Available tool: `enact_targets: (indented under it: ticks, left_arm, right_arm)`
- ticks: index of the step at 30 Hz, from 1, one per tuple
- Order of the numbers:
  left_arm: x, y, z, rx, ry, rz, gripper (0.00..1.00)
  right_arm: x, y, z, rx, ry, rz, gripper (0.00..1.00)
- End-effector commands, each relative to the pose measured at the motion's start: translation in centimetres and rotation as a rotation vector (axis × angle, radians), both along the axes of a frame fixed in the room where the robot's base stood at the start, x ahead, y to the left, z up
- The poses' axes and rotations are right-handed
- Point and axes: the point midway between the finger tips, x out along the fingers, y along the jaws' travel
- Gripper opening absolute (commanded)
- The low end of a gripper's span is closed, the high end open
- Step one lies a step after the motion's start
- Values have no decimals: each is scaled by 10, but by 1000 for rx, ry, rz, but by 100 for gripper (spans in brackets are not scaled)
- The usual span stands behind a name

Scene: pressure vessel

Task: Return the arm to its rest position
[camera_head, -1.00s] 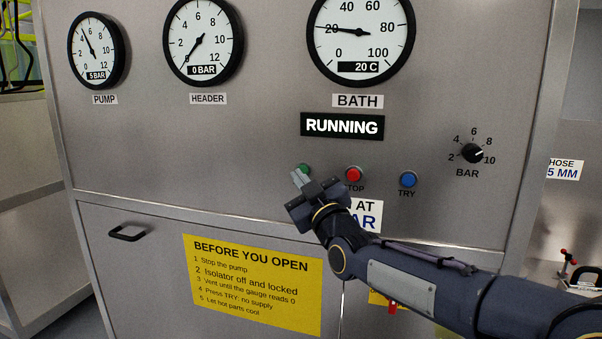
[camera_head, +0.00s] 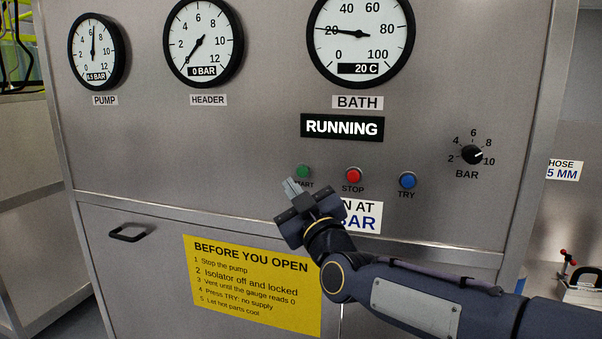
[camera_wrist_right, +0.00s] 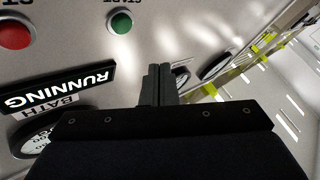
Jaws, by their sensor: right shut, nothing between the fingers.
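My right gripper (camera_head: 293,187) is shut and empty. Its fingertips are just below and left of the green START button (camera_head: 303,172) and apart from it in the right wrist view. My right arm (camera_head: 420,300) reaches in from the lower right. The START label is partly hidden behind the gripper. The red STOP button (camera_head: 353,175) and blue TRY button (camera_head: 407,180) are clear of the arm. The black sign (camera_head: 342,125) reads RUNNING. The right wrist view shows the shut fingers (camera_wrist_right: 157,80), the green button (camera_wrist_right: 120,22) and the red button (camera_wrist_right: 14,32). My left gripper is not in view.
The steel panel carries the PUMP gauge (camera_head: 98,52), HEADER gauge (camera_head: 203,42), BATH gauge (camera_head: 360,40) and BAR knob (camera_head: 472,154). A door handle (camera_head: 128,233) sticks out at lower left. A yellow notice (camera_head: 250,285) is below the gripper. A clamp-like fixture (camera_head: 580,280) stands at far right.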

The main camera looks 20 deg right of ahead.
Motion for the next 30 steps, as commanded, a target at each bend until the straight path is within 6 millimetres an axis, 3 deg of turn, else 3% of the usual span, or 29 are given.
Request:
enact_targets:
  ticks: [7, 11, 15, 21, 24, 27, 30]
  left_arm:
    - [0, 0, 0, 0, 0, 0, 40]
    - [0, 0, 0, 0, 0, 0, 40]
    - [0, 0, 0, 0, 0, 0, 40]
    - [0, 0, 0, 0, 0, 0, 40]
    - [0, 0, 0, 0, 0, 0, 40]
    - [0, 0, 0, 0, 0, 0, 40]
    - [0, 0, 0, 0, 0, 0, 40]
  right_arm:
    - [-4, -6, -7, 17, 37, 9, 0]
    - [-28, -29, -44, 112, 226, 54, 0]
    - [-93, -51, -118, 290, 573, 105, 0]
    - [-207, -55, -217, 520, 1036, 68, 0]
    - [-257, -52, -254, 609, 1216, 13, 0]
    - [-294, -48, -279, 674, 1346, -43, 0]
    - [-317, -45, -294, 711, 1424, -82, 0]
